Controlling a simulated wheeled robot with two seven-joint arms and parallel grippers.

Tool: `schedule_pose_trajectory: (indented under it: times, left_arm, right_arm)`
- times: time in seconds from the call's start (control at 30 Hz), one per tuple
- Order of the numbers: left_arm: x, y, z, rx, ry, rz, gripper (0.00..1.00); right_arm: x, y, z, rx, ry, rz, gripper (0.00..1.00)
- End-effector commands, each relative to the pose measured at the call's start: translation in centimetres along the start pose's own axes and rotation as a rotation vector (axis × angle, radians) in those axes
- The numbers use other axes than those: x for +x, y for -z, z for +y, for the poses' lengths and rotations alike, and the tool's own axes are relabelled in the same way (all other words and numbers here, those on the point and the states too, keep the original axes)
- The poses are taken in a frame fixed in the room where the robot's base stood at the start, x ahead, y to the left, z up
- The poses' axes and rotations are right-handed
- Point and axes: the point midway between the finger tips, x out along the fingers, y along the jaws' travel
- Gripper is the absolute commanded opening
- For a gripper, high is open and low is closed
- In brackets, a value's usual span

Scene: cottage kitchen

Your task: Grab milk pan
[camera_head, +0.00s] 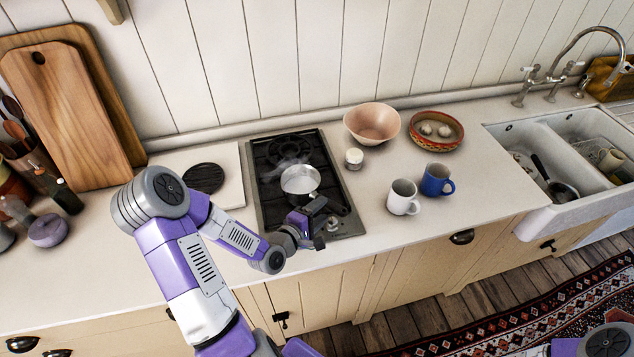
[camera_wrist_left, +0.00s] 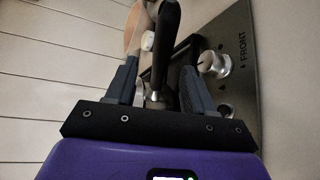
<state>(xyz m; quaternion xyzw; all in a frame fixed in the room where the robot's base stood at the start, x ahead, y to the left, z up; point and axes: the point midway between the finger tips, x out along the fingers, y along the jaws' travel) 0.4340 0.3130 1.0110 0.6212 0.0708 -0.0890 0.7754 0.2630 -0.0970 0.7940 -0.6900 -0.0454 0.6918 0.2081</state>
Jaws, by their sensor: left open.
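The milk pan (camera_head: 300,179) is a small pale metal pan standing on the hob, with steam rising over it. My left gripper (camera_head: 312,214) is at the near side of the pan, over the front of the hob, and covers much of the handle in the head view. In the left wrist view, a dark handle (camera_wrist_left: 168,45) runs between the two fingers of my left gripper (camera_wrist_left: 159,72). The gripper is open, with a finger on each side of the handle. Whether either finger touches it I cannot tell. My right gripper is not in view.
The black hob (camera_head: 268,200) has a knob (camera_wrist_left: 213,64) close by the right finger in the wrist view. A small white jar (camera_head: 354,159), a pink bowl (camera_head: 372,122), a white mug (camera_head: 402,197) and a blue mug (camera_head: 436,180) stand to the right. Counter in front of the mugs is clear.

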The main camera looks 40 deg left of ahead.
Motion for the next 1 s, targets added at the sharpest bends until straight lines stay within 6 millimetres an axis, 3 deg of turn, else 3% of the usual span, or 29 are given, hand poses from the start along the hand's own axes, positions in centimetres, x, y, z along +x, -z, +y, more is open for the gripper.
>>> schedule_pose_trajectory:
  times: [0.5, 0.77, 0.83, 1.0]
  left_arm:
    - [6.5, -0.9, 0.1, 0.001, 0.000, -0.002, 0.53]
    - [6.9, -0.9, 0.0, 0.001, 0.002, -0.001, 0.53]
    - [6.9, -0.9, 0.0, 0.001, 0.002, -0.001, 0.47]
    - [6.9, -0.9, 0.0, 0.001, 0.002, -0.001, 0.21]
  right_arm:
    - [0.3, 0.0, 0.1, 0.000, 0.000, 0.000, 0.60]
    - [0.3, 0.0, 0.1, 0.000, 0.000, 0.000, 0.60]
    - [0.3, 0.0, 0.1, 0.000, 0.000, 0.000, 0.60]
    - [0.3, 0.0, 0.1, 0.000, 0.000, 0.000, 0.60]
